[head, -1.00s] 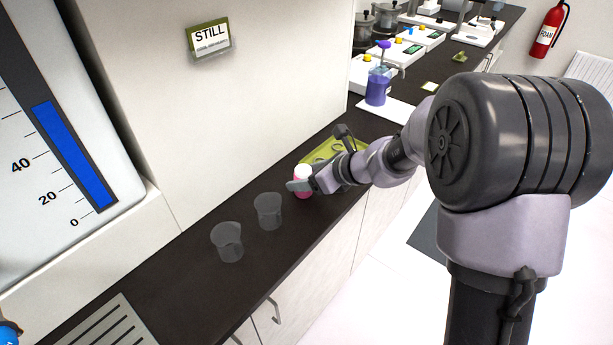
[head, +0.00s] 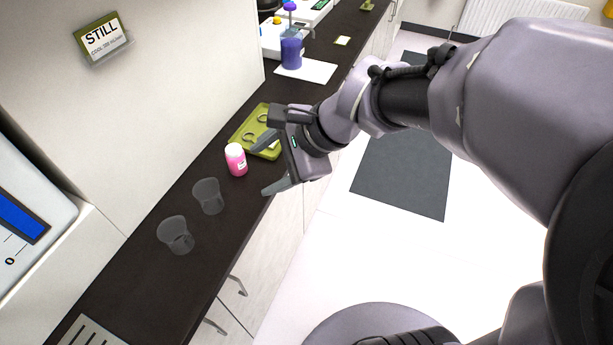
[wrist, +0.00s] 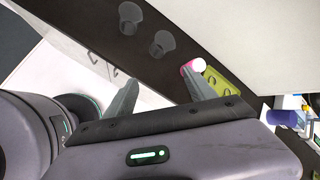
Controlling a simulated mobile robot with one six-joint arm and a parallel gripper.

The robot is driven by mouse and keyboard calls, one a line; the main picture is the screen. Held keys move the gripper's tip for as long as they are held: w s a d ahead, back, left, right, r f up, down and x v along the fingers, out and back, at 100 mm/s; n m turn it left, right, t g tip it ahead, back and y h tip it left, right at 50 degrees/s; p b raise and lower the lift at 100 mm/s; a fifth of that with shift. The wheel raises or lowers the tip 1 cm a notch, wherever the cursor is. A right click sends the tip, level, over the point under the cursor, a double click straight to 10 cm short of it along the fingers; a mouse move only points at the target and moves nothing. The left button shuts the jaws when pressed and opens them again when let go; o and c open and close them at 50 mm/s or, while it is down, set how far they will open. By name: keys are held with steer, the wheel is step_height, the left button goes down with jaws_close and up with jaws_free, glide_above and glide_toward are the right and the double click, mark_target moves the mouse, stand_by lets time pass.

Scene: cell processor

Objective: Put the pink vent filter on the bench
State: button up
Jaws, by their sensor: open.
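The pink vent filter (head: 236,161), a small pink cylinder with a pale top, stands upright on the dark bench (head: 178,204). It is just left of a green tray (head: 238,139). My gripper (head: 268,165) is open and empty, to the right of the filter, with its fingers spread and pointing towards the bench. In the head view the filter stands clear of the fingers. In the wrist view the filter (wrist: 194,66) shows just beyond the tip of one finger; I cannot tell how small the gap is.
Two clear cups (head: 208,196) and (head: 176,235) stand on the bench nearer to me. The green tray holds ring-shaped things. A purple bottle (head: 291,50) stands on a white mat farther along. A wall rises behind the bench, with a STILL sign (head: 104,39).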

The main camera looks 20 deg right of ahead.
steer(key=s+d+r+n+h, duration=0.1)
steer(key=s+d+n+h, duration=0.1)
steer(key=s+n, duration=0.3)
steer(key=s+d+r+n+t+h, duration=0.1)
steer(key=s+d+n, duration=0.3)
steer(key=s, duration=0.5)
steer(key=shift+n+h, duration=0.8)
steer(key=shift+n, duration=0.4)
steer(key=shift+w+r, duration=0.1)
steer(key=shift+r, duration=0.05)
